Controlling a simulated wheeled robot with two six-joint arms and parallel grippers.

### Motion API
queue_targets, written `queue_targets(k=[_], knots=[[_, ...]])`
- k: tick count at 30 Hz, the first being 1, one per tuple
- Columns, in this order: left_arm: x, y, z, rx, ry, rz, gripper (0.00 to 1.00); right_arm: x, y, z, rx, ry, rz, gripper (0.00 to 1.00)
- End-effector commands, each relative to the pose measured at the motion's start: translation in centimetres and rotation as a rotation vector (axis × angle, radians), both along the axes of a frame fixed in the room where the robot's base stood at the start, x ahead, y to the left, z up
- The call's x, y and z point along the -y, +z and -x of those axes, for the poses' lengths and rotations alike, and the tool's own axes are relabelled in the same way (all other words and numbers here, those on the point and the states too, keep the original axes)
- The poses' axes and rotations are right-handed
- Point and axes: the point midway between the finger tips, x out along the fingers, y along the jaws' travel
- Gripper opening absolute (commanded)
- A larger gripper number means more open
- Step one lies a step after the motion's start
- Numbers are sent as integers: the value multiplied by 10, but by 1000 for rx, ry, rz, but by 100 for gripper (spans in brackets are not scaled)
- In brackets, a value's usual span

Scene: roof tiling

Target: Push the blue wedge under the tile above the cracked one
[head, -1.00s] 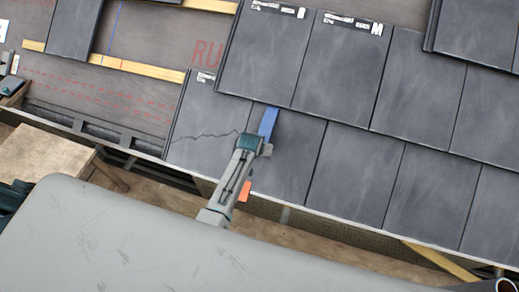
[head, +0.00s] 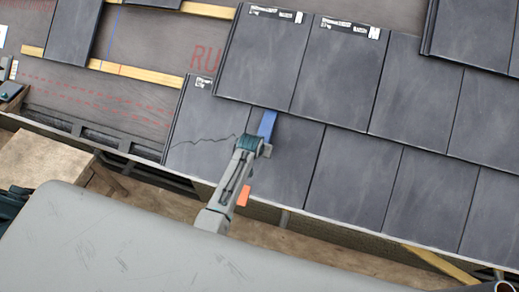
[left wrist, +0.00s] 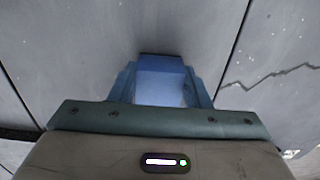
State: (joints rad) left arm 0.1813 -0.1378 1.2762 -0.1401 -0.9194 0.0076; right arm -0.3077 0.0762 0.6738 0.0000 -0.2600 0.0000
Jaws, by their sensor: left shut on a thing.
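The blue wedge (head: 267,124) lies on the lower tile row, in line with the slope. Its upper end meets the lower edge of the tile above (head: 262,60); I cannot tell how far it reaches under it. My left gripper (head: 254,144) is shut on the wedge's lower end, and the wedge (left wrist: 160,82) also shows between the fingers in the left wrist view. The cracked tile (head: 205,125) is just left of the gripper in the head view, its jagged crack running across it. The crack shows on the right in the left wrist view. My right gripper is not in view.
Whole tiles (head: 360,170) continue to the right. Bare underlay (head: 130,110) with wooden battens (head: 136,72) lies upper left, with a loose-standing tile (head: 72,45). A wooden platform (head: 45,160) is below the eave at left. An orange piece (head: 243,195) shows beside my arm.

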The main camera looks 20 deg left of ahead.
Motion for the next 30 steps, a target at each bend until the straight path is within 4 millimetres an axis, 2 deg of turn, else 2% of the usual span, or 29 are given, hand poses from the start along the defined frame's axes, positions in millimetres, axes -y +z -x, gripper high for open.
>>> queue_targets(k=[15,25,26,29,30], knots=[[0,11,-15,5,0,0,2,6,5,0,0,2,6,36],[0,12,-17,5,0,0,2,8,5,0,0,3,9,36],[0,12,-16,4,0,0,49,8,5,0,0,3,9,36],[0,11,-16,4,0,0,69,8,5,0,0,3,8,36],[0,11,-16,3,0,0,69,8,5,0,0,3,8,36]])
